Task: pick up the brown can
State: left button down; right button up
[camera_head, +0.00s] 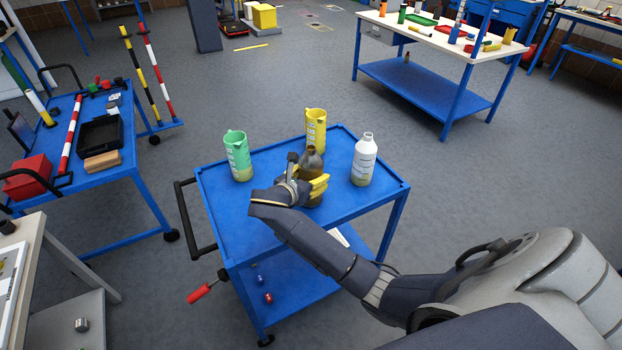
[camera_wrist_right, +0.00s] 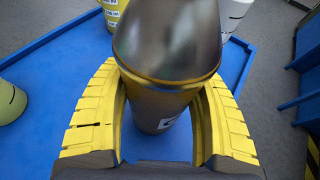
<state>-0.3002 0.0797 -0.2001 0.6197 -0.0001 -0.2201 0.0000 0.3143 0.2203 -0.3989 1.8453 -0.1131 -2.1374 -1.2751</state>
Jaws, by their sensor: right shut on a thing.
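The brown can (camera_head: 312,162), shaped like a bottle with a narrow neck, is upright at the blue cart top (camera_head: 232,217), between the other containers. My right gripper (camera_head: 311,186) has its yellow fingers closed around the can's body. In the right wrist view the brown can (camera_wrist_right: 168,98) fills the space between the yellow fingers (camera_wrist_right: 163,80), which press on both its sides. Whether its base touches the cart top is hard to tell. My left gripper is not in view.
A green jug (camera_head: 238,156) stands left of the can, a yellow jug (camera_head: 316,128) behind it, and a white bottle (camera_head: 364,160) to its right. The cart's black handle (camera_head: 183,215) is at the left. Another blue cart (camera_head: 110,180) stands further left.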

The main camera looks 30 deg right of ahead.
notch_tip(320, 180, up, 20)
jog(key=shift+f, duration=0.2)
dwell(0.4)
jog(key=shift+r, duration=0.1)
dwell(0.4)
jog(key=w+d+r+n+t+y, duration=0.25)
jog(key=w+d+r, duration=0.35)
jog(key=w+r, duration=0.6)
jog(key=w+d+f+n+t+y, duration=0.4)
jog(key=w+d+f, duration=0.3)
jog(key=w+f, duration=0.4)
jog(key=shift+w+a+f+n+y, duration=0.1)
jog(key=shift+a+f+n+y, duration=0.1)
jog(key=shift+a+f+y, duration=0.7)
jog(key=shift+a+f+n+y, duration=0.15)
jog(key=shift+a+f+y, duration=0.4)
jog(key=shift+a+f, duration=0.55)
